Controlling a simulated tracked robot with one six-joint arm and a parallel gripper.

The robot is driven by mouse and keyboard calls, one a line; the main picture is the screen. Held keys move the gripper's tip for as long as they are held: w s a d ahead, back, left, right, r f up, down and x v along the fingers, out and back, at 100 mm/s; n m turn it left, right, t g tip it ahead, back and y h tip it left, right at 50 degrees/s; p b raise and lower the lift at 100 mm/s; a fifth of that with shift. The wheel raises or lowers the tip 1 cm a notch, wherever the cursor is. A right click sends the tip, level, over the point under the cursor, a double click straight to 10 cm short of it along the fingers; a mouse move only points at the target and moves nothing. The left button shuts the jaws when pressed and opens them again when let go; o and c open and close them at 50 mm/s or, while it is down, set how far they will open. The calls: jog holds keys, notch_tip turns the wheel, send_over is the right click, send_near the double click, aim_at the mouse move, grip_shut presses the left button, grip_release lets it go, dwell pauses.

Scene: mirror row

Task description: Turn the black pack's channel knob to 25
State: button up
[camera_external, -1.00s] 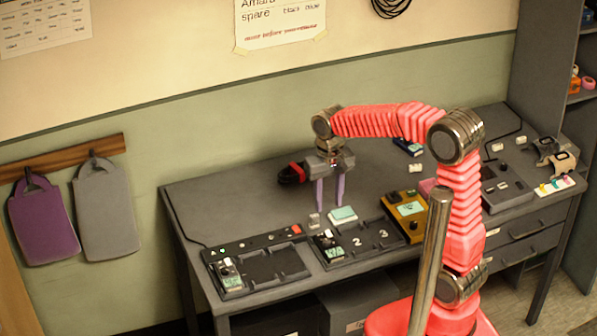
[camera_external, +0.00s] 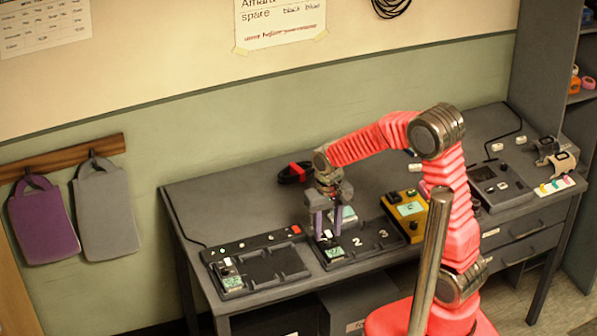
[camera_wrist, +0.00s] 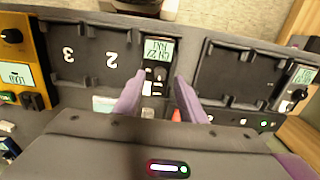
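A black pack (camera_wrist: 159,68) with a lit display (camera_wrist: 158,52) sits in the first bay of the numbered dock (camera_wrist: 72,85). It also shows in the external view (camera_external: 333,252). Its display is upside down in the wrist view and seems to read CH 22, but is small. The dark knob (camera_wrist: 160,75) shows beyond my fingertips. My gripper (camera_wrist: 157,80) is open, its two purple fingers apart over the pack's knob end. In the external view my gripper (camera_external: 328,238) is low over the pack. Contact with the knob cannot be told.
Another dark pack (camera_wrist: 304,76) with a display and knob sits in the neighbouring dock (camera_wrist: 235,75). A yellow unit (camera_external: 409,210) with a knob stands on the other side. A pale-screened item (camera_external: 345,214) lies behind the numbered dock. Bays 2 and 3 are empty.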

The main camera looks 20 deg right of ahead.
aim_at(327, 242)
jog(key=shift+f, duration=1.3)
grip_shut()
